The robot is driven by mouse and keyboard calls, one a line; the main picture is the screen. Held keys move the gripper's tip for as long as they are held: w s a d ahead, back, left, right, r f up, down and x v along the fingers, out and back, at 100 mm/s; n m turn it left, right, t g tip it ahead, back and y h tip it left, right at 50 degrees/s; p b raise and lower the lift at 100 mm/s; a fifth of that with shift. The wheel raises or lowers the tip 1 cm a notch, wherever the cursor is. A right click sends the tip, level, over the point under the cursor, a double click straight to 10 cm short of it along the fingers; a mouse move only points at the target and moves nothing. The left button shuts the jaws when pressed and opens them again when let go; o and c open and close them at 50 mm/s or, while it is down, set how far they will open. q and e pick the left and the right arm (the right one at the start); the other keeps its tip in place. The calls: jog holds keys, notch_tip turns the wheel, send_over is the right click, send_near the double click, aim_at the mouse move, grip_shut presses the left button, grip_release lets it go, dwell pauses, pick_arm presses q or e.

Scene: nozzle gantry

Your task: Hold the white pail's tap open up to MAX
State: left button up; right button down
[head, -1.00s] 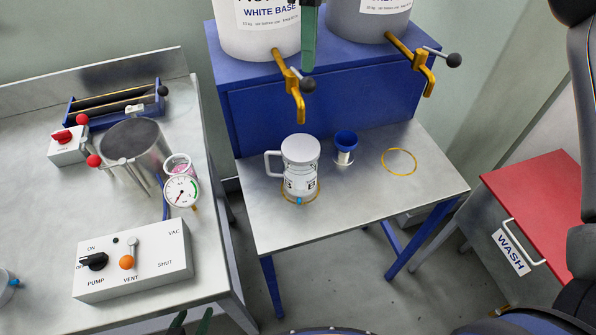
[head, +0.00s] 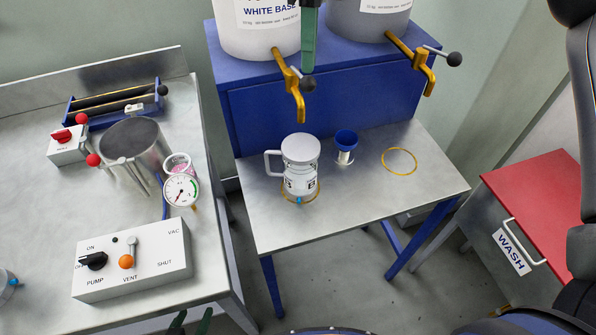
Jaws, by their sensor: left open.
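The white pail (head: 258,40) stands on the blue stand at the top, cut off by the frame. Its yellow tap (head: 293,85) points down at the front, with a dark ball-ended lever (head: 307,84) beside it. No stream shows under the spout. A white mug (head: 300,172) with a handle and dark markings stands below on the metal shelf, its top white. The MAX mark is not readable. My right gripper (head: 309,50) shows as a green finger pointing down just above the lever ball; its jaw gap is hidden. My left gripper (head: 190,323) is open and empty at the bottom edge.
A grey pail (head: 369,25) with its own tap stands to the right. A blue cup (head: 345,146) and a yellow ring (head: 399,161) are on the shelf (head: 370,205). The left bench holds a pump box (head: 135,262) and a gauge (head: 181,190). A red-topped WASH cabinet (head: 535,205) is at right.

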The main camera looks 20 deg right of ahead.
aim_at(308, 77)
jog(key=shift+f+b, duration=1.85)
jog(key=shift+f, duration=1.05)
jog(key=shift+r, duration=0.1)
dwell(5.0)
